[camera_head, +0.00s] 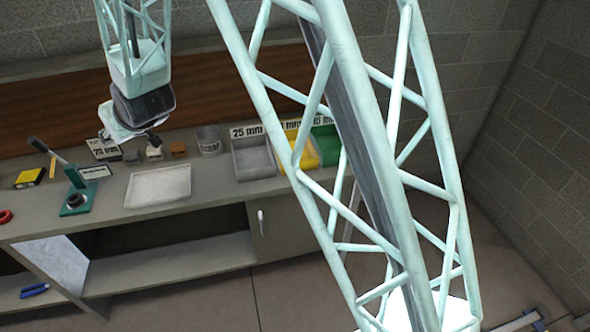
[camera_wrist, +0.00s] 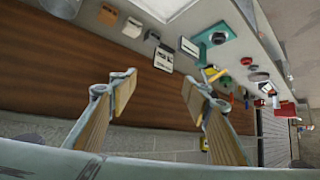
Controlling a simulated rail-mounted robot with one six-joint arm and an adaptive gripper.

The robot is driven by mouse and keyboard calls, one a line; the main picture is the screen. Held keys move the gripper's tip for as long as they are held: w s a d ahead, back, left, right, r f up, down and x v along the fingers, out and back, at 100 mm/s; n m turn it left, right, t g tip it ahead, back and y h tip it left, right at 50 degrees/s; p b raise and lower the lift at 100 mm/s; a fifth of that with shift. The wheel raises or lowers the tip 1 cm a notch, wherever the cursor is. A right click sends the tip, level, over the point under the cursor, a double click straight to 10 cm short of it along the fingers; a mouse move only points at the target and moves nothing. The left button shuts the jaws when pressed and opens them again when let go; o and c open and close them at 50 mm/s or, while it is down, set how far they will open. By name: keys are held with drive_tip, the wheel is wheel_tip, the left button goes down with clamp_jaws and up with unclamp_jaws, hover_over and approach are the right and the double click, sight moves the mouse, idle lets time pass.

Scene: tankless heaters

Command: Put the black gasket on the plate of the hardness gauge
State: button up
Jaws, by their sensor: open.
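The green hardness gauge (camera_head: 76,186), with a lever rising to the left, stands on the counter at left. A dark ring (camera_head: 75,200) sits on its base; I cannot tell whether it is the black gasket or part of the gauge. The gauge also shows at the top of the wrist view (camera_wrist: 214,31). Beyond it there lies a small dark round thing (camera_wrist: 258,76), too small to identify. My gripper (camera_wrist: 165,84) is open, with nothing between its fingers. In the head view it hangs over the back of the counter, right of the gauge.
A pale tray (camera_head: 158,187) lies right of the gauge. Small blocks, label cards and a grey cup (camera_head: 209,141) stand behind. Grey, yellow and green bins (camera_head: 253,158) are farther right. A yellow box (camera_head: 29,178) and a red ring (camera_head: 5,216) lie left of the gauge.

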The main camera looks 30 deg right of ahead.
drive_tip(key=s+d+r+m+g+h, duration=0.1)
drive_tip(key=s+d+r, duration=0.6)
drive_tip(key=s+d, duration=0.35)
drive_tip(key=s+d+r+m+g+h, duration=0.1)
drive_tip(key=s+d+r+g+h, duration=0.1)
drive_tip(key=s+d+r, duration=0.65)
drive_tip(key=s+d+g, duration=0.1)
drive_tip(key=s+d, duration=0.2)
drive_tip(key=s, duration=0.9)
drive_tip(key=s+d+m+g, duration=0.1)
drive_tip(key=s+d, duration=0.3)
drive_tip(key=s, duration=0.8)
drive_tip(key=s+d+m+g, duration=0.1)
drive_tip(key=s+d, duration=0.2)
drive_tip(key=s, duration=0.9)
drive_tip(key=shift+d+r+h, duration=0.3)
drive_tip(key=shift+d+h, duration=0.1)
